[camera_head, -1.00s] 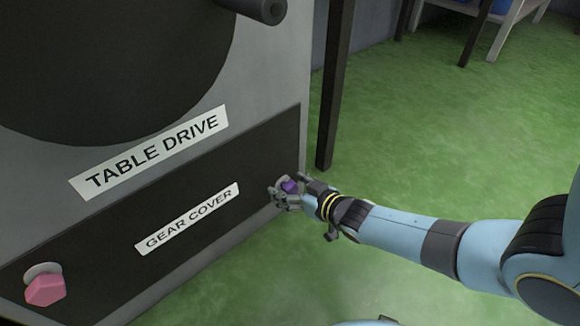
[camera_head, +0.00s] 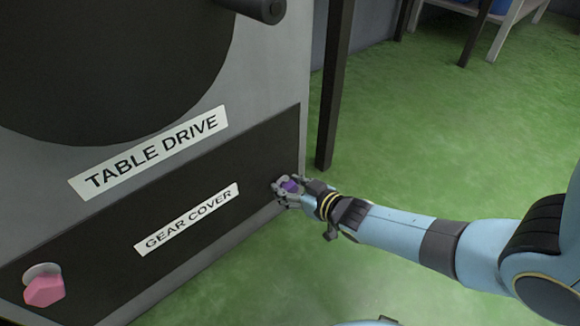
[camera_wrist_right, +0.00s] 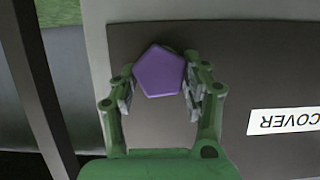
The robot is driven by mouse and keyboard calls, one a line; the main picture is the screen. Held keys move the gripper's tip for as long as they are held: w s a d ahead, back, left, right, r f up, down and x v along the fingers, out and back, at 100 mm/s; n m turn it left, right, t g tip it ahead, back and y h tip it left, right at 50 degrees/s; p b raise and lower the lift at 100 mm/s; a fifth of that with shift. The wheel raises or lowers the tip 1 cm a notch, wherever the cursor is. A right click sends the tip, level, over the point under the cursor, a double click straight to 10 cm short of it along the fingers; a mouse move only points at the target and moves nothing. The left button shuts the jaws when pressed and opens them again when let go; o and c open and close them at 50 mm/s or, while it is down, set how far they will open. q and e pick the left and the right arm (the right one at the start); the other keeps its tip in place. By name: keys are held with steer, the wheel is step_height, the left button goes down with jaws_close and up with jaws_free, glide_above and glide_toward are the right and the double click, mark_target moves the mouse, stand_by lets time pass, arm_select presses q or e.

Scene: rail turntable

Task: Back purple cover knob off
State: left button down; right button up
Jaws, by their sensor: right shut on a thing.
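The purple knob (camera_head: 290,186) is at the right end of the dark gear cover (camera_head: 110,222), close to the cabinet's edge. My right gripper (camera_head: 287,191) is shut on the purple knob. In the right wrist view the knob (camera_wrist_right: 159,72) shows as a five-sided purple head between the two fingers of my right gripper (camera_wrist_right: 160,95). I cannot tell whether the knob still touches the cover. A pink knob (camera_head: 44,287) sits on a pale round washer at the cover's left end. My left gripper is not in view.
A dark post (camera_head: 334,90) stands just right of the cabinet. The "TABLE DRIVE" label (camera_head: 150,152) is above the cover, and a dark handle (camera_head: 262,8) juts out at the top. The green floor (camera_head: 450,130) to the right is open.

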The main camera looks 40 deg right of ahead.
steer(key=shift+a, duration=0.15)
stand_by(0.5)
